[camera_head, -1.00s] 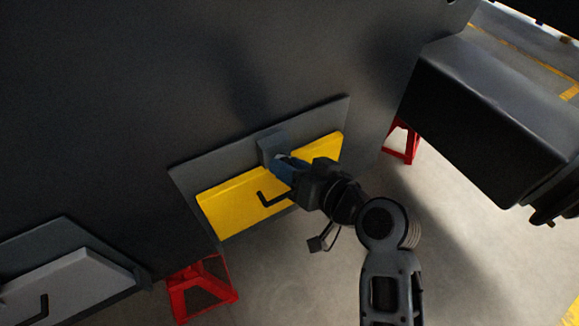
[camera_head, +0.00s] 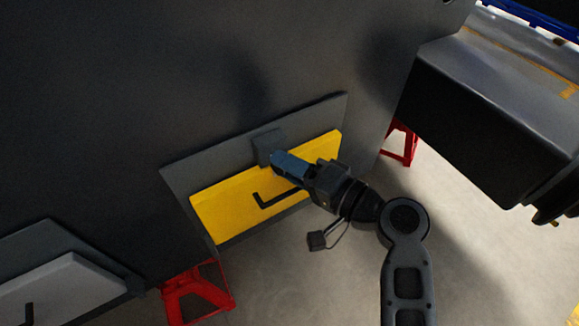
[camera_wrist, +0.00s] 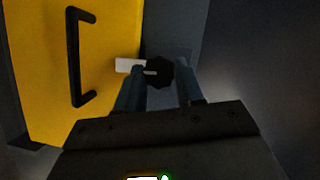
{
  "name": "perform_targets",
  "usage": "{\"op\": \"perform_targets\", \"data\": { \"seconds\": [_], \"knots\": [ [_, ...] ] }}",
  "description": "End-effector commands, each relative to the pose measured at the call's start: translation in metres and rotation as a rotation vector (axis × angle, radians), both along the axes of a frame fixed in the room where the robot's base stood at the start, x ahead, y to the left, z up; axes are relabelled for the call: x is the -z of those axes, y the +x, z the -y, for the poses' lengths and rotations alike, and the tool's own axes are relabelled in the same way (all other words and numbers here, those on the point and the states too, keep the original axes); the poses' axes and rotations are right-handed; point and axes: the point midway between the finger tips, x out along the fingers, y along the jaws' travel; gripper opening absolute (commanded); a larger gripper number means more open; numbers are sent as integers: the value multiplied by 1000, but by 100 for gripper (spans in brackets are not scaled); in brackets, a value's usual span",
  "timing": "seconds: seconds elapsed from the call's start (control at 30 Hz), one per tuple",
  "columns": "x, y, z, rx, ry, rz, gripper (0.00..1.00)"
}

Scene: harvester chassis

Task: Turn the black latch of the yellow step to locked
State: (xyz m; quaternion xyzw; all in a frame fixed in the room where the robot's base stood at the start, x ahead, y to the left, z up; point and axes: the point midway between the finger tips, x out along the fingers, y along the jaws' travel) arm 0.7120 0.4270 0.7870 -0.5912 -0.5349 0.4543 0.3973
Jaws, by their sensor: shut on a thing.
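The yellow step (camera_head: 225,208) is set in a grey panel on the dark chassis wall, with a black bracket-shaped handle (camera_head: 270,201) on its face. My gripper (camera_head: 279,158) is at the step's upper edge, by a grey block (camera_head: 264,141). In the wrist view, the black latch (camera_wrist: 159,72) is a dark rounded knob between the two blue fingers of my gripper (camera_wrist: 160,88), which are shut on it. A pale tab (camera_wrist: 129,66) extends left from the knob over the edge of the yellow step (camera_wrist: 40,70). In the head view the fingers hide the latch.
Red stands (camera_head: 197,292) are under the chassis at lower left and right. A grey step-like panel (camera_head: 62,290) is at lower left. A large dark box-shaped part (camera_head: 480,120) juts out at right. The floor below the step is clear.

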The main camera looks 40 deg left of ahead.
Motion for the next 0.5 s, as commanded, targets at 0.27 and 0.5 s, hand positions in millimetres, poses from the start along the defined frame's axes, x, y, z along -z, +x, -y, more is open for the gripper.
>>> {"op": "perform_targets", "data": {
  "seconds": [0.27,0.5],
  "knots": [
    [2,1,1,2,17,-47,7],
    [2,1,1,2,18,-51,7]
  ]
}}
